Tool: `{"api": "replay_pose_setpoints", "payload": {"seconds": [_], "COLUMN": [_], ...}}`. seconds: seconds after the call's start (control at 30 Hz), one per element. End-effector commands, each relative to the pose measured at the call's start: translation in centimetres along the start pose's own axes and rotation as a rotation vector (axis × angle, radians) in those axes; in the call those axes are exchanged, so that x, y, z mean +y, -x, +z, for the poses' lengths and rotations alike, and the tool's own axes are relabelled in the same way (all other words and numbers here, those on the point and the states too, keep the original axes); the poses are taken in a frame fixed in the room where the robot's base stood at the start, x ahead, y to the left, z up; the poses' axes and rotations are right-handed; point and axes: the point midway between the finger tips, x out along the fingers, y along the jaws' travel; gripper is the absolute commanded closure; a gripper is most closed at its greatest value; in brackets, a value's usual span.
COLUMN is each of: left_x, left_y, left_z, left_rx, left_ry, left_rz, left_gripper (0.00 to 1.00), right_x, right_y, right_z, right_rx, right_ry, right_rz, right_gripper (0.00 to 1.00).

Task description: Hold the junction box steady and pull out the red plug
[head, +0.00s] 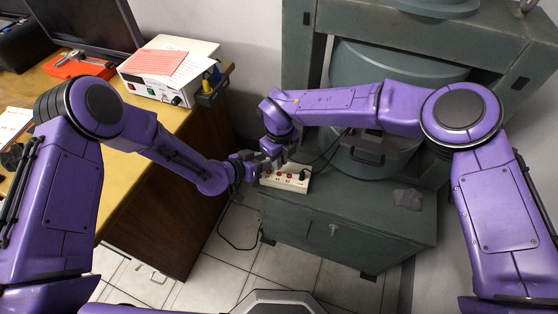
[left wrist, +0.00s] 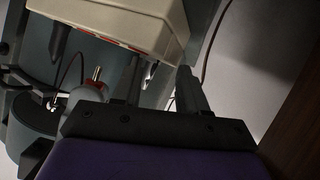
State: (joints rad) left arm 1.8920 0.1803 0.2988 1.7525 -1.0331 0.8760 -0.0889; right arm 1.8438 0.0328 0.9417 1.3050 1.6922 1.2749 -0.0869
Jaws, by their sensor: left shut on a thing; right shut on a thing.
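The cream junction box (head: 292,181), with red sockets on its top face, sits on the grey-green cabinet. In the left wrist view the box (left wrist: 125,18) fills the upper middle. My left gripper (head: 254,165) is shut on the box's left end; its fingers also show in the left wrist view (left wrist: 162,82). My right gripper (head: 277,150) is above the box, shut on what appears to be the red plug. In the left wrist view a plug-like body with a red part and metal pin (left wrist: 96,76) shows apart from the box; its grip is partly hidden.
The grey-green cabinet (head: 340,222) has free top around a grey cloth (head: 408,199). A large grey-green machine (head: 360,60) stands behind. A black cable (head: 240,247) hangs down to the tiled floor. The wooden desk (head: 190,125) at left carries a white instrument (head: 160,88).

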Motion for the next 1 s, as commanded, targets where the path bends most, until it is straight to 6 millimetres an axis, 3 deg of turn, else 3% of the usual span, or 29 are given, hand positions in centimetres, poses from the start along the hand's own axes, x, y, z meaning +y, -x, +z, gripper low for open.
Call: {"api": "replay_pose_setpoints", "payload": {"seconds": [0.6,0.9,0.93,1.0], "left_x": [0.0,0.0,0.0,0.0], "left_y": [0.0,0.0,0.0,0.0], "left_z": [0.5,0.5,0.5,0.5], "left_rx": [-0.010,-0.010,-0.009,-0.009], "left_ry": [0.002,0.002,0.002,0.002], "left_rz": [0.000,0.000,0.000,0.000], "left_gripper": [1.00,1.00,0.48,0.28], "right_x": [0.0,0.0,0.0,0.0], "right_y": [2.9,3.0,3.0,3.0], "right_z": [0.0,0.0,0.0,0.0], "right_rx": [-0.001,0.000,0.000,0.000], "right_ry": [0.000,0.001,0.001,0.001], "right_rz": [-0.001,-0.001,-0.001,-0.001], "right_gripper": [1.00,1.00,1.00,1.00]}}
